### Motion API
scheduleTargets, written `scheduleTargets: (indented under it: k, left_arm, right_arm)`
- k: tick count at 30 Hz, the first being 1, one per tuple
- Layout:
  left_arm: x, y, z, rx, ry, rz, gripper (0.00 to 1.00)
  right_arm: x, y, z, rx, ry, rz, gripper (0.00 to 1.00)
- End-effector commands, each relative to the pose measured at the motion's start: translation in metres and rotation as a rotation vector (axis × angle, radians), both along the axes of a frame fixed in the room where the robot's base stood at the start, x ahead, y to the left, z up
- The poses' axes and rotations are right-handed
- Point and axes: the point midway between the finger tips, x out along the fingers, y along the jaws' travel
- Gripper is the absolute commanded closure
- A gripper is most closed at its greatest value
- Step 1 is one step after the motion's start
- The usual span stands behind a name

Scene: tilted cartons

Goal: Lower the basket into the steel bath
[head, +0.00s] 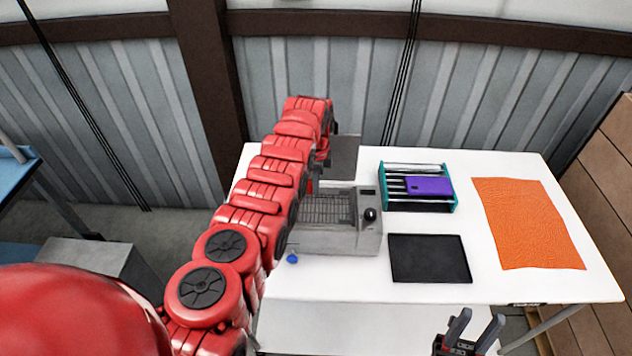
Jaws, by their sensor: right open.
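The steel bath (345,242) is a grey metal box on the white table, with a black knob on its right front. A wire basket (325,209) shows as a dark grid at the bath's open top, partly hidden by my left arm. I cannot tell how deep it sits. My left gripper (314,184) is at the bath's back left, mostly hidden by my red arm; its jaws and any hold on the basket are unclear. My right gripper (475,331) is open and empty, in front of the table's front edge.
On the white table (520,285), a teal rack (417,170) holds a purple item (429,186). A black mat (429,258) and an orange cloth (528,223) lie to the right. A blue round object (292,259) is at the bath's front left. A grey panel (344,157) stands behind the bath.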

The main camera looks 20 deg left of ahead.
Motion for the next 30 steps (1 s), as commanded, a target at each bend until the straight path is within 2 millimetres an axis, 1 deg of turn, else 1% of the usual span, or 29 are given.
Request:
scheduleTargets:
  k: [1, 18, 23, 30]
  left_arm:
    - [0.0, 0.0, -0.009, 0.0, 0.001, 0.0, 1.0]
    - [0.0, 0.0, -0.058, 0.0, 0.0, 0.001, 1.0]
    - [0.0, 0.0, -0.065, 0.0, 0.0, 0.0, 1.0]
    - [0.0, 0.0, -0.065, 0.0, 0.0, 0.0, 1.0]
  right_arm:
    - [0.0, 0.0, -0.008, 0.0, 0.0, 0.0, 0.56]
    - [0.0, 0.0, -0.052, 0.0, 0.0, 0.0, 0.56]
    - [0.0, 0.0, -0.058, 0.0, 0.0, 0.0, 0.56]
    - [0.0, 0.0, -0.058, 0.0, 0.0, 0.0, 0.56]
